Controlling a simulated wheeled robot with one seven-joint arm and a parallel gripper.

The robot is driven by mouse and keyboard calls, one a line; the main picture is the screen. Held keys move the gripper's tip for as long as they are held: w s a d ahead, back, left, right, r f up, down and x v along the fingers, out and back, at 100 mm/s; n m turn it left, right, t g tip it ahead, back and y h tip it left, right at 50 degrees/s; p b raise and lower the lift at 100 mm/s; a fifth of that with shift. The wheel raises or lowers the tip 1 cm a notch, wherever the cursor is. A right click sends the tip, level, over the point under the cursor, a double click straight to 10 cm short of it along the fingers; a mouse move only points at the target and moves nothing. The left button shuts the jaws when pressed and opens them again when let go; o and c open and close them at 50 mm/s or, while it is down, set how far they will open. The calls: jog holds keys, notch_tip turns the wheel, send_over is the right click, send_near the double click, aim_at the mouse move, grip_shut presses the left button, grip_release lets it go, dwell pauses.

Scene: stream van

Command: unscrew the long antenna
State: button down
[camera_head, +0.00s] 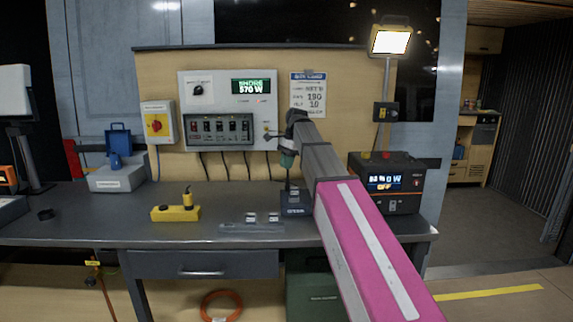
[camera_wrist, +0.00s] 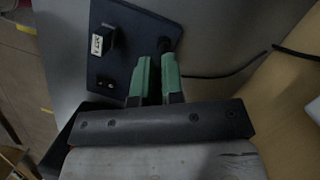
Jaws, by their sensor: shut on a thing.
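My gripper (camera_head: 287,160) points down over the dark grey base unit (camera_head: 296,206) on the workbench. Its green fingers are shut on a thin dark upright part, the antenna (camera_head: 288,184), which stands at the base unit. In the wrist view the fingertips (camera_wrist: 156,60) close near a round black piece (camera_wrist: 166,44) at the edge of a dark plate (camera_wrist: 136,30). The fingers hide most of what they grip, so its full length cannot be told. A black block with a white label (camera_wrist: 97,44) stands on the same plate, apart from the fingers.
A yellow device (camera_head: 175,213) with a short upright part lies left on the workbench (camera_head: 110,226). A flat grey holder (camera_head: 252,229) with two white labels lies at the front. A black unit with a display (camera_head: 386,183) stands to the right. Cables hang behind.

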jog(key=n, duration=0.3)
jog(key=shift+g+h, duration=0.3)
jog(key=shift+g, duration=0.1)
jog(key=c, duration=1.3)
grip_release()
jog(key=m+t, duration=0.1)
jog(key=m, duration=0.2)
jog(key=shift+m, duration=0.3)
